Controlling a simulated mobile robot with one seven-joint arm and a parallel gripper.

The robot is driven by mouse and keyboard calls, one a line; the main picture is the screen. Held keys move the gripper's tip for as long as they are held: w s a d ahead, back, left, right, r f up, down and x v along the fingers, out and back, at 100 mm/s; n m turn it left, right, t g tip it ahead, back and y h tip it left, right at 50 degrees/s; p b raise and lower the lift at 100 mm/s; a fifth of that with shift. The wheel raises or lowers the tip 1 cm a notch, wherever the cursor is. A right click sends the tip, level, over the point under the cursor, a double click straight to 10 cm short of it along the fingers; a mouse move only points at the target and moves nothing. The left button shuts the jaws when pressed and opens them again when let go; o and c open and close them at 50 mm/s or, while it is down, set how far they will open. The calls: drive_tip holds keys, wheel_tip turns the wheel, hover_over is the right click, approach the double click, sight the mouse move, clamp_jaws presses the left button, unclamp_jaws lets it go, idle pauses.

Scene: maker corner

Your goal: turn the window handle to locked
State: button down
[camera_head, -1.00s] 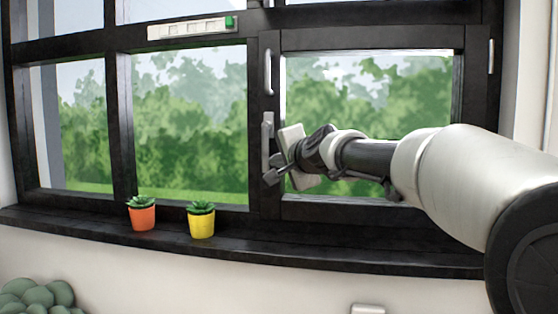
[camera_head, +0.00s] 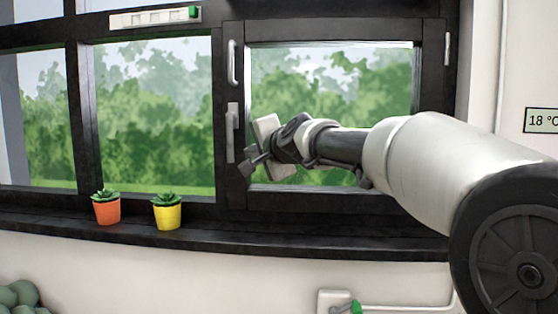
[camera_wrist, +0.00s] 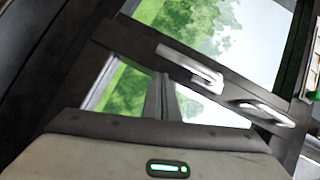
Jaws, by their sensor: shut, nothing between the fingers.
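The window handle (camera_head: 231,132) is a silver lever on the dark frame post left of the right-hand pane. It stands upright, its free end hanging down. It also shows in the wrist view (camera_wrist: 190,65) as a pale bar on the dark frame. My gripper (camera_head: 250,164) is shut and empty, just right of the handle's lower end, in front of the pane's lower left corner. It looks apart from the handle, though the depth gap is hard to judge.
A second silver bar (camera_head: 233,62) sits above the handle. An orange pot (camera_head: 107,211) and a yellow pot (camera_head: 167,216) with plants stand on the dark sill (camera_head: 300,243), left of my gripper. A white vent strip (camera_head: 150,19) is at the top. A wall display (camera_head: 542,121) is at right.

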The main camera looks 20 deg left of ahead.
drive_tip(key=d+f+b+v, duration=0.1)
drive_tip(key=f+b+v, duration=0.1)
drive_tip(key=v, duration=0.8)
drive_tip(key=shift+b, duration=0.35)
drive_tip(key=shift+d+r, duration=0.1)
drive_tip(key=shift+r, duration=0.05)
